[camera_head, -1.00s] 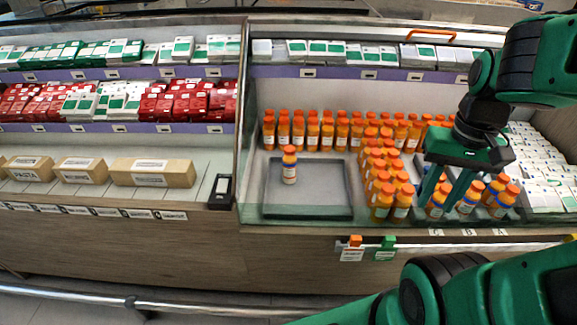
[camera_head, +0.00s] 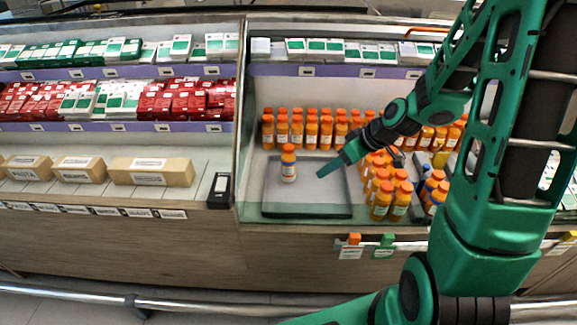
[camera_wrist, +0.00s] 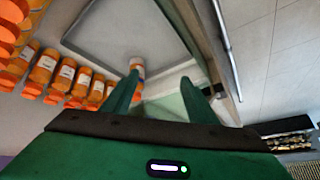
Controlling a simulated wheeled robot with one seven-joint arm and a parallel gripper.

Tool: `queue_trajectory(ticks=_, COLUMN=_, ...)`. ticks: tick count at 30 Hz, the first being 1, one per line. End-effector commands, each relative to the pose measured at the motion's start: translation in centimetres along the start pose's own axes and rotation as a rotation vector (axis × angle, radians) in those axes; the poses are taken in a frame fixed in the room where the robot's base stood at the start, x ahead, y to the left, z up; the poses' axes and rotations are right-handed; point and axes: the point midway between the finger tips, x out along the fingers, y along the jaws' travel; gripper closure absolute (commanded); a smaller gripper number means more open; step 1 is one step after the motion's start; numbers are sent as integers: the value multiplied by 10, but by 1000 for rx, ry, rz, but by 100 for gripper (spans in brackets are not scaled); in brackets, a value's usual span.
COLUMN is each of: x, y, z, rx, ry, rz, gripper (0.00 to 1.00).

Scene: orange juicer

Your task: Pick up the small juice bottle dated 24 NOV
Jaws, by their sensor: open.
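A small orange juice bottle (camera_head: 289,165) with an orange cap and a pale label with blue on it stands upright and alone on the left part of a grey tray (camera_head: 308,211). Dates on the labels are too small to read. My gripper (camera_head: 322,173) is over the tray, to the right of this bottle and apart from it, with its fingers pointing left. In the wrist view, my open fingers (camera_wrist: 158,80) have nothing held between them. A bottle (camera_wrist: 138,63) shows beyond the left finger, which partly hides it.
Rows of orange bottles (camera_head: 311,132) stand behind the tray. More bottles (camera_head: 382,201) stand right of it, some hidden by my arm. A low clear front edge (camera_head: 300,219) borders the display. The tray around the lone bottle is bare.

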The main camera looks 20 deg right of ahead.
Motion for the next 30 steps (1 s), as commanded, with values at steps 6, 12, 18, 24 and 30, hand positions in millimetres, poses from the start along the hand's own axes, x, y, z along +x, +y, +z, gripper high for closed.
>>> queue_trajectory(ticks=6, x=55, y=5, z=-39, rx=-95, ry=232, rz=-40, gripper=47)
queue_trajectory(ticks=12, x=87, y=21, z=-66, rx=-109, ry=436, rz=5, gripper=47)
queue_trajectory(ticks=18, x=102, y=43, z=-76, rx=-80, ry=556, rz=83, gripper=47)
queue_trajectory(ticks=24, x=110, y=54, z=-80, rx=-63, ry=596, rz=121, gripper=47)
queue_trajectory(ticks=30, x=132, y=56, z=-96, rx=-66, ry=599, rz=122, gripper=47)
